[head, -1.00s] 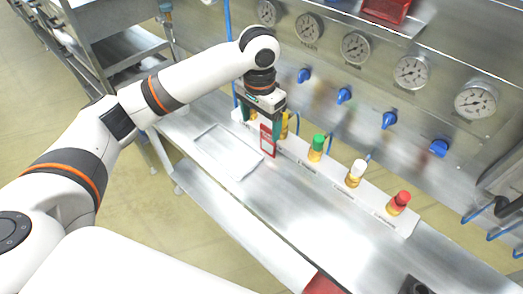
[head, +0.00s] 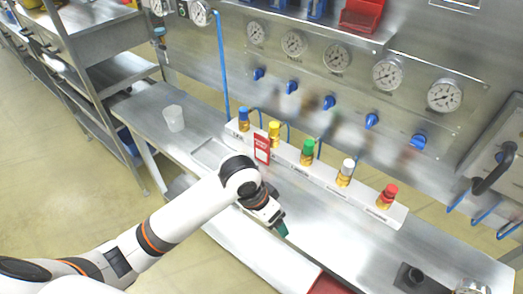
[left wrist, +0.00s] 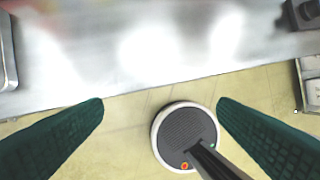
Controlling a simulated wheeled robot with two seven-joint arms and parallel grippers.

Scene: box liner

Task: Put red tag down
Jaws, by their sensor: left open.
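My left gripper (head: 281,230) is near the bench's front edge, well apart from the tag. In the left wrist view its two green fingers (left wrist: 160,108) are spread with nothing between them, over the bench edge and floor. The tag is not in the left wrist view. My right gripper is not in view.
A shallow tray (head: 208,152) lies left of the strip, partly hidden by my arm. A translucent cup (head: 173,118) stands at the bench's left. Blue-, white- (head: 346,172) and red-topped (head: 388,196) valves line the strip. The bench right of my gripper is mostly bare.

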